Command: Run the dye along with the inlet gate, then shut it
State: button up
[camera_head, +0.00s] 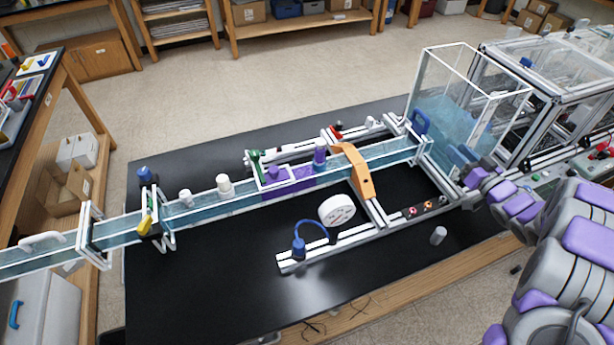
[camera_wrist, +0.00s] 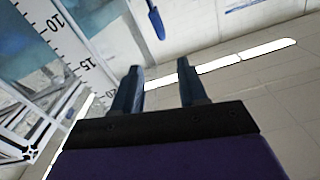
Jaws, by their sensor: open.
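The purple dye (camera_head: 290,187) fills a short stretch in the middle of the clear water channel (camera_head: 230,202). What looks like the inlet gate, with a blue handle (camera_head: 420,121), stands where the channel meets the clear water tank (camera_head: 468,112). Whether the gate is raised or lowered is not clear. My gripper (camera_head: 460,154) is just right of and nearer than that handle, beside the tank's lower front, apart from the handle. In the wrist view my gripper (camera_wrist: 163,88) is open with nothing between its fingers. A slim blue part (camera_wrist: 156,22) shows above the fingers.
An orange arched piece (camera_head: 358,170) spans the channel. A white round dial (camera_head: 337,210) stands in front of it. Another gate-like fitting with a yellow part (camera_head: 146,225) is at the left. The black tabletop (camera_head: 215,290) is clear at the front left.

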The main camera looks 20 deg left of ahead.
aim_at(429, 122)
dwell(0.3)
jog(key=w+a+n+b, duration=0.1)
jog(key=w+a+b, duration=0.2)
jog(key=w, duration=0.1)
jog(key=w+a+n+b, duration=0.2)
jog(key=w+a+b, duration=0.1)
jog(key=w+a, duration=0.1)
jog(key=w+a+n+b, duration=0.1)
jog(key=w+a+b, duration=0.2)
jog(key=w, duration=0.2)
jog(key=shift+w+a, duration=0.15)
jog(key=shift+w, duration=0.2)
dwell(0.5)
jog(key=shift+r, duration=0.15)
grip_shut()
